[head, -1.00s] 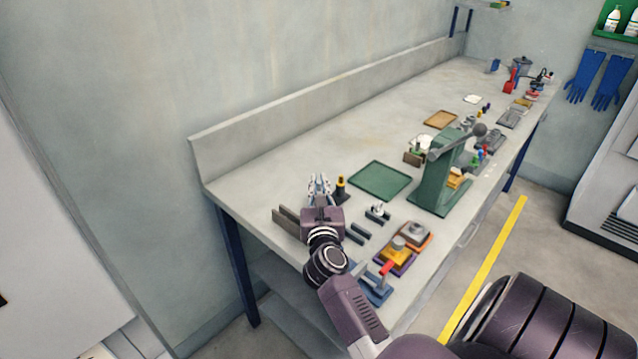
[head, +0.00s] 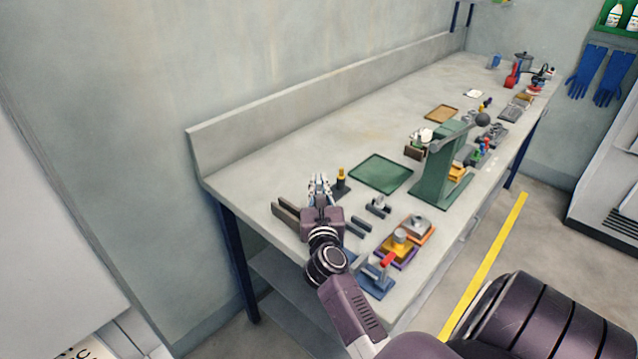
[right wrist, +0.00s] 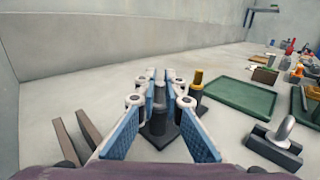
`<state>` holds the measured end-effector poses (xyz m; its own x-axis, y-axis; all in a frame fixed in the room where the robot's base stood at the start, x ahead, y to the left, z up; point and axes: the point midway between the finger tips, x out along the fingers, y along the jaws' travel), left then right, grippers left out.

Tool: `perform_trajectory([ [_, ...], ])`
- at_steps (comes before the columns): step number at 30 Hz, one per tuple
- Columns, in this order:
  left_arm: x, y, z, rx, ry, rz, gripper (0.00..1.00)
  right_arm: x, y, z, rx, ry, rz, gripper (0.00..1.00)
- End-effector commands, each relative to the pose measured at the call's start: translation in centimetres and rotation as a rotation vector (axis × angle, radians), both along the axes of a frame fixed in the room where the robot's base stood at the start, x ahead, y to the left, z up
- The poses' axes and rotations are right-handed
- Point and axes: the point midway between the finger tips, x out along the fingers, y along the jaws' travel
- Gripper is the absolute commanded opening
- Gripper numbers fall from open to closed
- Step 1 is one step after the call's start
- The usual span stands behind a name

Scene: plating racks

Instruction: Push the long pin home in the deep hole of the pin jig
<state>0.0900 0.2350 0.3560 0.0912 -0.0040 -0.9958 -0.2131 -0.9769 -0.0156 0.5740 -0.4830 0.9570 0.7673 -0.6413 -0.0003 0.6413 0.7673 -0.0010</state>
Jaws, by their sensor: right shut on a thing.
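My right gripper (head: 319,184) is over the near left part of the bench. In the right wrist view, my right gripper (right wrist: 159,84) is shut on a grey upright pin (right wrist: 159,98). The pin's lower end meets a dark block (right wrist: 160,132), which looks like the pin jig; the fingers hide much of both. I cannot tell how deep the pin sits. Just right of it stands a yellow-topped piece (right wrist: 196,80) on a dark base, also seen in the head view (head: 341,175). My left gripper is not in view.
Two brown-grey bars (right wrist: 84,136) stand to the left of the gripper. A green tray (head: 380,173) and a green press (head: 443,170) stand to the right. Small fixtures (head: 397,245) crowd the near right edge. The bench behind the gripper is clear.

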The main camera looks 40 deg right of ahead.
Motion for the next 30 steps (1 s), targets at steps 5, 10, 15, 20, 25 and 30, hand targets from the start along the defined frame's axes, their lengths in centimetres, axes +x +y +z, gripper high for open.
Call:
perform_trajectory([
  [5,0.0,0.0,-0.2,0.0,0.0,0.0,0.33,0.0,0.0,-0.2,0.0,-0.001,0.0,0.16],
  [10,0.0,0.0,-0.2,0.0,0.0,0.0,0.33,0.0,0.0,-0.2,0.001,-0.001,0.0,0.29],
  [15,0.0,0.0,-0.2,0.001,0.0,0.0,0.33,0.0,0.0,-0.2,0.001,0.0,0.0,0.29],
  [20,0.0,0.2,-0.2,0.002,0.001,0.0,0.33,0.0,-0.1,0.5,0.0,-0.004,-0.002,0.29],
  [25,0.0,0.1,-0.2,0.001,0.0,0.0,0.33,0.0,0.0,3.1,-0.002,-0.007,0.0,0.29],
  [30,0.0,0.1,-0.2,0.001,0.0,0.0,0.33,0.0,-0.1,6.6,-0.002,-0.006,-0.001,0.29],
])
